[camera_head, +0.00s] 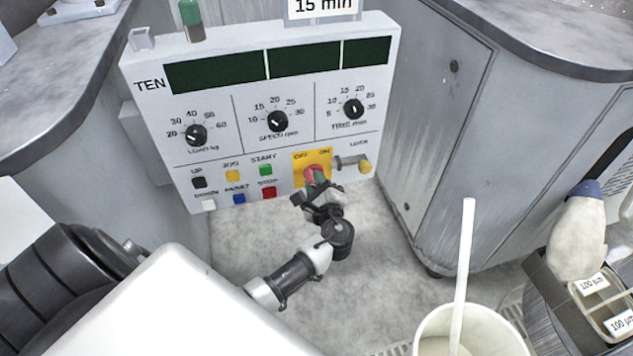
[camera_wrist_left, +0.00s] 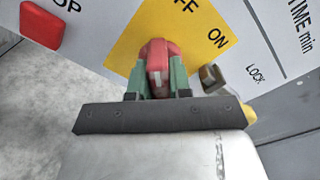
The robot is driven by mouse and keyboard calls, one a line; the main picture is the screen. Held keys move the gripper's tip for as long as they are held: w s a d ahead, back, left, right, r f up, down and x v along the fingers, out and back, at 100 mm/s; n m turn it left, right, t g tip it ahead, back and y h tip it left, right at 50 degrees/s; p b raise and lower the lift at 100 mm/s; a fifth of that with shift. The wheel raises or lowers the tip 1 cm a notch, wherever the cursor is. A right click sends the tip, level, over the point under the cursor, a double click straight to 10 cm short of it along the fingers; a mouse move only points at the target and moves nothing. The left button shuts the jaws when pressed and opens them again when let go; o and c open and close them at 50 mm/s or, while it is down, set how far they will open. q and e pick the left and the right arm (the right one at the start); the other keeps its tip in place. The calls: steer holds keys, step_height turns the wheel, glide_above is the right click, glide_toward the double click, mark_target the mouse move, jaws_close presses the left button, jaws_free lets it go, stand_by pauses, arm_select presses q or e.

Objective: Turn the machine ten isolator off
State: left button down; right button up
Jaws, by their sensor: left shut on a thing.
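The machine ten panel (camera_head: 220,135) is a white box labelled TEN, with dark displays, dials and coloured buttons. Its isolator is a red handle (camera_head: 314,173) on a yellow plate (camera_head: 299,179) marked OFF and ON, at the panel's lower right. In the left wrist view the red handle (camera_wrist_left: 157,62) stands between the green fingers of my left gripper (camera_wrist_left: 158,80), with the yellow plate (camera_wrist_left: 130,45) behind. My left gripper (camera_head: 316,184) is shut on the handle. The handle's exact pointing direction is partly hidden by the fingers. My right gripper is not in view.
A lock fitting (camera_head: 350,162) with a yellow end sits just right of the isolator. The red STOP button (camera_head: 269,192) and other buttons are to its left. A grey cabinet (camera_head: 435,130) stands right of the panel. A white bucket (camera_head: 470,335) with a stick is at the lower right.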

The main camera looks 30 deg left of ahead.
arm_select(q)
steer(key=c, duration=1)
jaws_free()
steer(key=shift+c, duration=0.2)
steer(key=shift+s+d, duration=0.1)
steer(key=shift+s+d, duration=0.15)
steer(key=shift+d, duration=0.05)
steer(key=v, duration=1)
steer(key=shift+p, duration=0.45)
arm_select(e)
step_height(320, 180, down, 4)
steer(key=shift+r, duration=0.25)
arm_select(q)
steer(key=shift+s, duration=0.1)
